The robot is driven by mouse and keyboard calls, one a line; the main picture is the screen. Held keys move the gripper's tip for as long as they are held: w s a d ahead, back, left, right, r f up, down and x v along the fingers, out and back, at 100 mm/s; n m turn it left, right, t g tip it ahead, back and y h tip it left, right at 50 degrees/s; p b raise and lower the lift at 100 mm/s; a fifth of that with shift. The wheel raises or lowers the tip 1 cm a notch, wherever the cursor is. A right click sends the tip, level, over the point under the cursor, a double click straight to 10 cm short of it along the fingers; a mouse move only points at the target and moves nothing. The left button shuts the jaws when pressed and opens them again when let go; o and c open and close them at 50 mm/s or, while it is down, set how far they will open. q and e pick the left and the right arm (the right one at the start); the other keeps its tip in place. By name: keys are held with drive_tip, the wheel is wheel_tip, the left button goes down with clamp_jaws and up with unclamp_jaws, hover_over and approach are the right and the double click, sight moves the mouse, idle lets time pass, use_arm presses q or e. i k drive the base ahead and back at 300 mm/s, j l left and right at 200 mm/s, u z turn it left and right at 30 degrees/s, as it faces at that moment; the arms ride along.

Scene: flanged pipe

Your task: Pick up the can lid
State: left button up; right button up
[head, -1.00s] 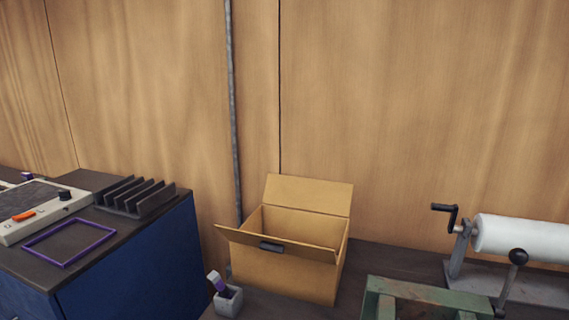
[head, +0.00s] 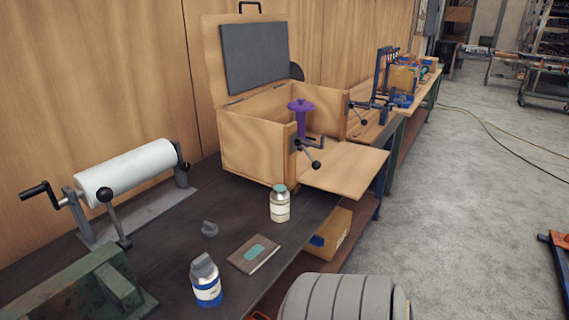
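Neither of my grippers is in the head view. A small grey piece (head: 209,229), possibly the can lid, lies loose on the dark bench top. Its shape is too small to tell clearly. A can with a blue and white label (head: 207,289) stands in front of it with a grey top (head: 203,265) that looks slanted. A pale can with a teal cap (head: 279,205) stands upright further back, near the wooden box.
The dark bench (head: 165,252) also holds a film roll on a crank stand (head: 125,172), a green metal frame (head: 95,292), a flat brown pad (head: 254,253) and an open wooden box (head: 255,152) with its front flap down. A grey ribbed rounded shape (head: 345,298) fills the bottom edge.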

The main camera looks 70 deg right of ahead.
sight(209, 229)
drive_tip(key=z, duration=2.25)
